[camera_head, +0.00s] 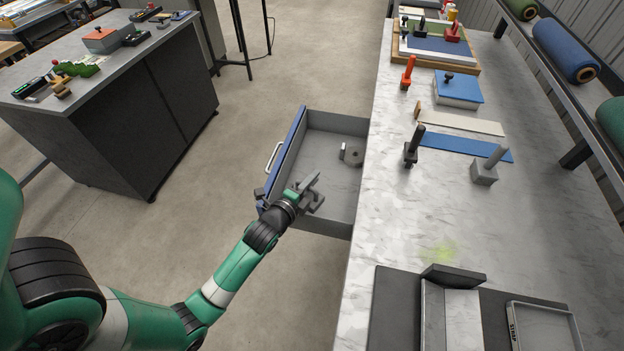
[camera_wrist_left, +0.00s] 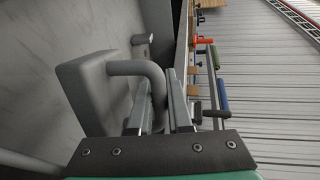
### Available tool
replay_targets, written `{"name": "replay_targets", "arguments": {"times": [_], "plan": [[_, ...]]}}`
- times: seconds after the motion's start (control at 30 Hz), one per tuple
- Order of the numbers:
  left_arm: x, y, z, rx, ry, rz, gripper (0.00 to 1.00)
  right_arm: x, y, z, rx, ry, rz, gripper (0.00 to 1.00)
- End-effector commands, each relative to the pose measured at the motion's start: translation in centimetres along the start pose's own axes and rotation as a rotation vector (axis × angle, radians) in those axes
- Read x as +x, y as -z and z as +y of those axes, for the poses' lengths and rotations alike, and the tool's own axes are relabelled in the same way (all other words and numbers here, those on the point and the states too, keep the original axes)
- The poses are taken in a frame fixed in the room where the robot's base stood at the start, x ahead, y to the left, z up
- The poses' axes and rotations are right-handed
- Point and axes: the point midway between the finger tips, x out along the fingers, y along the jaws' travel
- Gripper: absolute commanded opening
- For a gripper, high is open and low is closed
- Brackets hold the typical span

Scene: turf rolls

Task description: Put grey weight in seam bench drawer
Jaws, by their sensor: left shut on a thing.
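The seam bench drawer (camera_head: 322,121) is pulled open from the bench's left side, with a blue front and a pale bar handle. My left gripper (camera_head: 307,196) is over the drawer's near part. In the left wrist view, its jaws (camera_wrist_left: 163,115) are shut on the looped handle of the grey weight, a block (camera_wrist_left: 90,92). The weight is partly hidden behind the gripper in the head view (camera_head: 316,200). I cannot tell whether it touches the drawer floor. My right gripper is not in view.
A grey piece with an upright (camera_head: 353,156) lies in the drawer's far part. On the bench (camera_head: 400,215) are a grey block with a handle (camera_head: 485,173), a dark stamp-like tool (camera_head: 412,148), a blue strip (camera_head: 455,146) and an orange-handled tool (camera_head: 407,74).

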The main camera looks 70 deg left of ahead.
Motion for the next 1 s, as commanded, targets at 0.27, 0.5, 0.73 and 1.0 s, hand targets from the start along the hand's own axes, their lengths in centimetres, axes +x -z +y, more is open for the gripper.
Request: {"name": "replay_targets", "arguments": {"times": [0.27, 0.5, 0.73, 1.0], "plan": [[0.2, 0.0, 0.5, 0.001, 0.006, 0.001, 0.0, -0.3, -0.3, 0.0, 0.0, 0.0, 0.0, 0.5], [0.1, 0.0, 1.4, 0.004, -0.014, -0.002, 0.33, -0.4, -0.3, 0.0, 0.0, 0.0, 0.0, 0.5], [0.1, -0.1, 1.6, 0.006, -0.016, -0.003, 0.47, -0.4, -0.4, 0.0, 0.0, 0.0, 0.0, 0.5], [0.0, -0.1, 1.1, 0.007, -0.016, -0.004, 0.47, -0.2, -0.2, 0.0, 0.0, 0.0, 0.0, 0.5]]}}
